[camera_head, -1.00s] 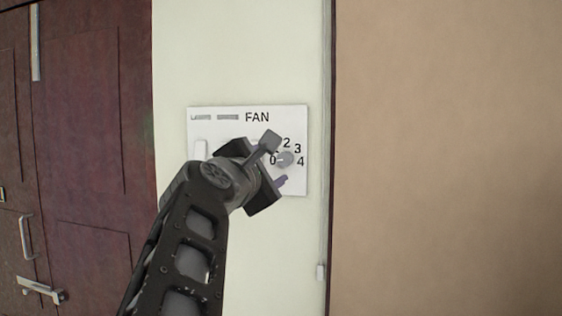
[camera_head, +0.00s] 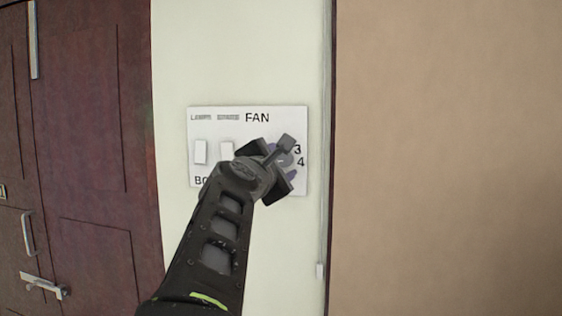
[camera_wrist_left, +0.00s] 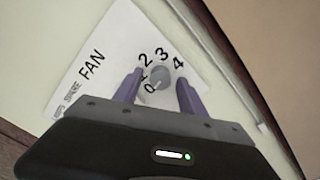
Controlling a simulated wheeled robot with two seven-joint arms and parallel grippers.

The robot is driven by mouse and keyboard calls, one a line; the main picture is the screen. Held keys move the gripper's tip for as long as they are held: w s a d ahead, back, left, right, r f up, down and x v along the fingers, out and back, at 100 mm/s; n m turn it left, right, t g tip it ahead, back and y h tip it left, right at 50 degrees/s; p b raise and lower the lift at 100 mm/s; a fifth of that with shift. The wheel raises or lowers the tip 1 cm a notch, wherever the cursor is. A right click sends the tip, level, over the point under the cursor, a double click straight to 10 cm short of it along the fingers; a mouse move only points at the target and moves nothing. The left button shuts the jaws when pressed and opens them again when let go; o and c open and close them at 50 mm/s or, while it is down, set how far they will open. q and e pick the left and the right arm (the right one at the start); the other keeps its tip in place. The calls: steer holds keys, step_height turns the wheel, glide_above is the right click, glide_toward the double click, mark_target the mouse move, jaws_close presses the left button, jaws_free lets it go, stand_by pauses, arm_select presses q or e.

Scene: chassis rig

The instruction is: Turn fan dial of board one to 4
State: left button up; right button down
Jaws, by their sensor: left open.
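The white switch board (camera_head: 292,114) is on the pale wall, with the word FAN at its top. The grey round fan dial (camera_head: 285,160) is at its right, partly covered by my left gripper (camera_head: 282,162). The 3 and 4 show beside it. In the left wrist view the dial (camera_wrist_left: 160,76) sits between the two purple fingers of my open left gripper (camera_wrist_left: 160,79), with gaps on both sides. The numbers 0 to 4 ring it, and its pale mark appears to face 0. Contact cannot be told. My right gripper is out of view.
Two white rocker switches (camera_head: 200,152) are on the board's left half. The lower board label is mostly hidden by my arm. A dark red door (camera_head: 90,150) with metal handles (camera_head: 42,287) stands left. A wall edge and brown surface (camera_head: 450,150) are at right.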

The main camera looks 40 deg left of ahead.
arm_select(q)
jaws_close()
stand_by(0.3)
